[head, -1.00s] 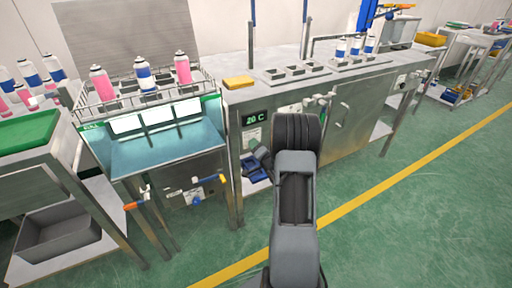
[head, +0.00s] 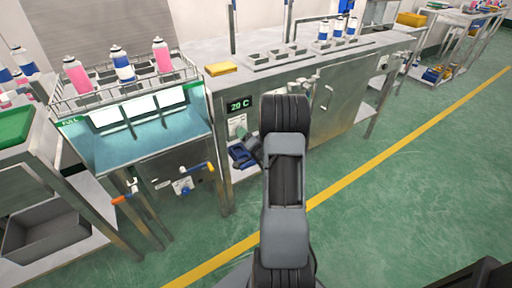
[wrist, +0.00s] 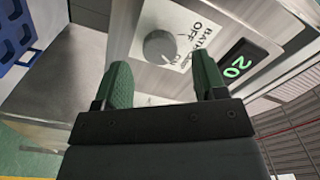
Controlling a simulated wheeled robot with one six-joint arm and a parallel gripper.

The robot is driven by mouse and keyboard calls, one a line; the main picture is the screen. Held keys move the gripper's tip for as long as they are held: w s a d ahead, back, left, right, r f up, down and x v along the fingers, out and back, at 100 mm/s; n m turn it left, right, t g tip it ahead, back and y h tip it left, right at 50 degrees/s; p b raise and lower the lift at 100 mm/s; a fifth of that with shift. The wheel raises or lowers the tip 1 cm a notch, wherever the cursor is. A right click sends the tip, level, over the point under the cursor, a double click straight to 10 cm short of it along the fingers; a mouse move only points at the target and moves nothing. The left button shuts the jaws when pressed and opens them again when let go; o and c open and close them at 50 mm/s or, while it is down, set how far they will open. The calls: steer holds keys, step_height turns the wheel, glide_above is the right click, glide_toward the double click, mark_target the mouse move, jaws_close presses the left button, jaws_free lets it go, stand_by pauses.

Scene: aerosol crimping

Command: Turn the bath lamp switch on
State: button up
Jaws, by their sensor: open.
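The bath switch is a round grey knob (wrist: 160,47) on a white label plate with "BATH", "OFF" and "ON" lettering, part of it cut off or hidden. It sits on a steel cabinet front, left of the green digital display (wrist: 238,66) in the wrist view. I cannot tell clearly which mark the knob points to. My gripper (wrist: 163,72) is open, its two green-padded fingers apart, with the knob showing just beyond the gap between them. Nothing is between the fingers. In the head view the label plate (head: 237,122) shows below the display (head: 240,104); my arm hides part of the cabinet.
The green floor (head: 400,190) at right is clear.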

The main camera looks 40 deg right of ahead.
steer(key=s+a+p, duration=0.1)
steer(key=s, duration=0.9)
steer(key=shift+s+a, duration=0.25)
steer(key=shift+s, duration=0.15)
